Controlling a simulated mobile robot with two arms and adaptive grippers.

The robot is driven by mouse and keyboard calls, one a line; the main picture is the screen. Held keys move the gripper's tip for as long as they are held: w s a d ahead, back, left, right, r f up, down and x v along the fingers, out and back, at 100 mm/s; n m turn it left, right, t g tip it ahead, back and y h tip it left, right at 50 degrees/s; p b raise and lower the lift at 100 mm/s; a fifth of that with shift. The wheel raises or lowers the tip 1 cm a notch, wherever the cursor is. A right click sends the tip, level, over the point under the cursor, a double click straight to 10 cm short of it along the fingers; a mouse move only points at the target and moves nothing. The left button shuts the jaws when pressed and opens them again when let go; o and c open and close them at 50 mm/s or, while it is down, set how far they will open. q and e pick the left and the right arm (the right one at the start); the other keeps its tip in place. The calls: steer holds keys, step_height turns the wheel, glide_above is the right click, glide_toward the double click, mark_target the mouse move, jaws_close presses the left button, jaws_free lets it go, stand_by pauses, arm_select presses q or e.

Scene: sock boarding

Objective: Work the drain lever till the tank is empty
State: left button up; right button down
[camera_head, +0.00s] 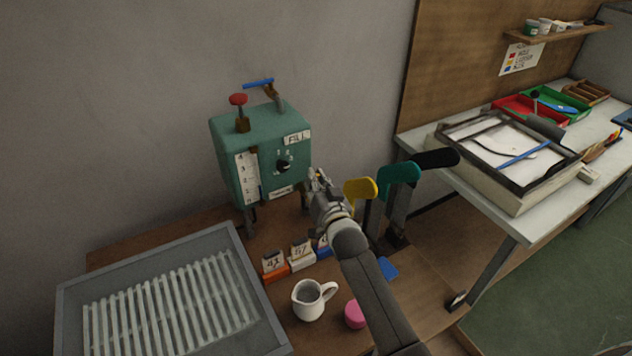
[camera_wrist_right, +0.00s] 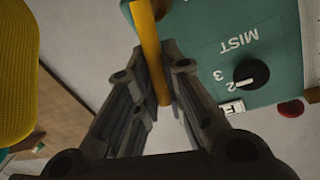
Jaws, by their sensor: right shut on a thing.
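The green tank (camera_head: 230,135) stands on legs on the brown bench, with a numbered level strip (camera_head: 246,178) on its front; I cannot read the level. My right gripper (camera_head: 318,180) is at the tank's lower right side. In the right wrist view my right gripper (camera_wrist_right: 163,85) is shut on a yellow-orange lever (camera_wrist_right: 148,35), next to the tank face marked MIST (camera_wrist_right: 237,42). The gripper hides most of the lever in the head view. My left gripper is not in view.
Yellow (camera_head: 361,187), teal (camera_head: 400,174) and black (camera_head: 437,158) boards stand close right of my gripper. A white jug (camera_head: 309,300), a pink object (camera_head: 354,314) and labelled blocks (camera_head: 301,255) sit in front. A grey ribbed tray (camera_head: 66,310) fills the left.

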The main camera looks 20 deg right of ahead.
steer(key=c, duration=1.5)
jaws_free()
steer(key=s, duration=1.2)
steer(key=shift+r, duration=0.35)
